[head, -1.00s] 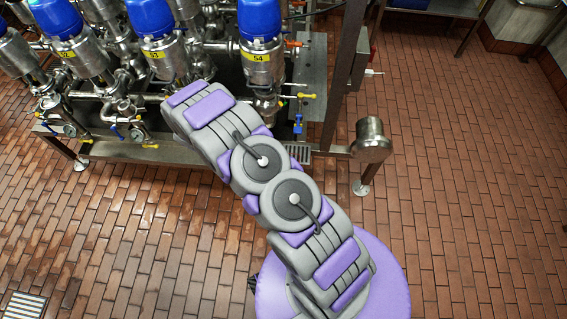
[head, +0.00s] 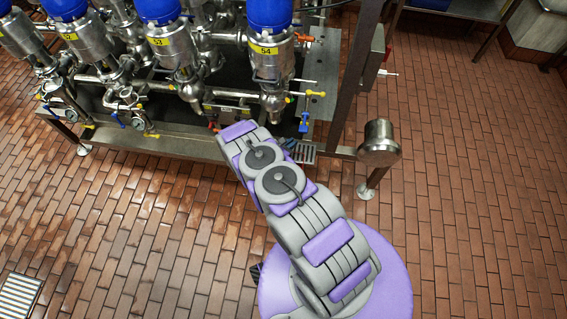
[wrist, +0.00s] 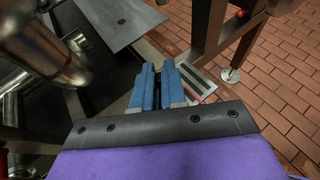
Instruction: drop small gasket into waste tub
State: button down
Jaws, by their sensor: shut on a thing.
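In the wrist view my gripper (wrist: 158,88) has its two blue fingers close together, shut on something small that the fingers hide. The small gasket cannot be made out in either view. A steel cylindrical vessel (head: 379,143), which may be the waste tub, is at the right end of the valve frame. It stands to the right of my arm. I cannot see inside it, and I cannot pick it out in the wrist view.
The valve labelled 54 (head: 268,58) and other blue-capped valves stand over a dark tray at the back. A steel post (head: 345,75) rises near the vessel. A slotted grate (wrist: 206,85) lies right of my fingers. The brick floor (head: 470,190) is clear at right.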

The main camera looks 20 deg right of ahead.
jog(key=shift+f+b, duration=0.5)
jog(key=shift+f, duration=0.25)
jog(key=f+b, duration=0.1)
jog(key=f, duration=0.1)
jog(key=d+f+b, duration=0.1)
jog(key=f+b, duration=0.1)
jog(key=shift+d, duration=0.1)
jog(key=shift+f+b, duration=0.2)
jog(key=shift+b, duration=0.15)
jog(key=shift+a, duration=0.45)
jog(key=c, duration=1.1)
grip_release()
jog(key=shift+d, duration=0.35)
jog(key=shift+a, duration=0.1)
jog(key=shift+s+a+r, duration=0.1)
jog(key=shift+a+r, duration=0.1)
jog(key=shift+a, duration=0.3)
jog(key=p+v, duration=0.4)
jog(key=v, duration=1.2)
